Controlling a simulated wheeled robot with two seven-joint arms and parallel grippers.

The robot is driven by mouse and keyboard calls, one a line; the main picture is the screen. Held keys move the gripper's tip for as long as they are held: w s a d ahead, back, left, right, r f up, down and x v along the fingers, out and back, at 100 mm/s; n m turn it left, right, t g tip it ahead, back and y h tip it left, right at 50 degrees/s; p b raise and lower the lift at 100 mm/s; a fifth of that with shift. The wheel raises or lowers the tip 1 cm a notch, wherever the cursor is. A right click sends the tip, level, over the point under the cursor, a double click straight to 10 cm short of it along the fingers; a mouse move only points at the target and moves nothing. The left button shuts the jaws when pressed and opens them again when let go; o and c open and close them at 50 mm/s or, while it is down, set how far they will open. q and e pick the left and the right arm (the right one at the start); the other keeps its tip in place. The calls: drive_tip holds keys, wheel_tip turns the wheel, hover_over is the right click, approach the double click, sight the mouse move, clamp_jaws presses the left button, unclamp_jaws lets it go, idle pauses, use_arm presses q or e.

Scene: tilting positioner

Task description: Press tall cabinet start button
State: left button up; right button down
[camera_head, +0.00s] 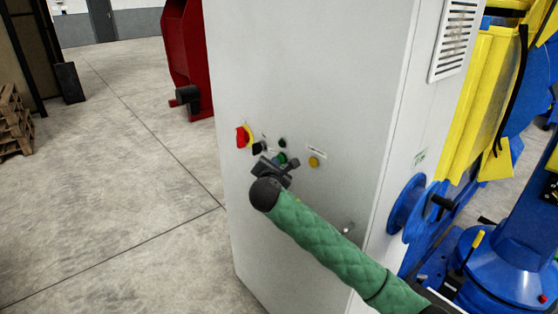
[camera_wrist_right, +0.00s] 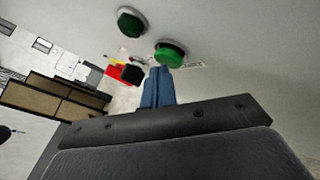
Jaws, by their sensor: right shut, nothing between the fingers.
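The tall cabinet (camera_head: 310,70) is a light grey box in the middle of the head view. Its front carries a bright green button (camera_head: 281,158), a darker button (camera_head: 282,143) above it, a black knob (camera_head: 258,147), a red and yellow switch (camera_head: 243,136) and a yellow button (camera_head: 314,162). My right gripper (camera_head: 283,166) is at this panel and partly covers the green button. In the right wrist view, its blue fingers (camera_wrist_right: 158,74) are shut and empty, their tips close to the green button (camera_wrist_right: 170,51). I cannot tell whether they touch it. My left gripper is not in view.
Blue and yellow machinery (camera_head: 490,90) stands close on the cabinet's right. A red machine (camera_head: 187,60) stands behind it. Wooden pallets (camera_head: 14,122) lie at the far left. The concrete floor (camera_head: 120,190) left of the cabinet is clear.

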drive_tip(key=shift+w+d, duration=0.1)
drive_tip(key=shift+d, duration=0.1)
drive_tip(key=shift+a, duration=0.1)
idle(0.4)
drive_tip(key=shift+s+a+p, duration=0.5)
drive_tip(key=shift+s+a, duration=0.05)
drive_tip(key=shift+a, duration=0.1)
drive_tip(key=s+a+p, duration=0.1)
drive_tip(key=a, duration=0.1)
drive_tip(key=s+a, duration=0.2)
drive_tip(key=shift+p, duration=0.4)
drive_tip(key=shift+f, duration=0.15)
idle(0.5)
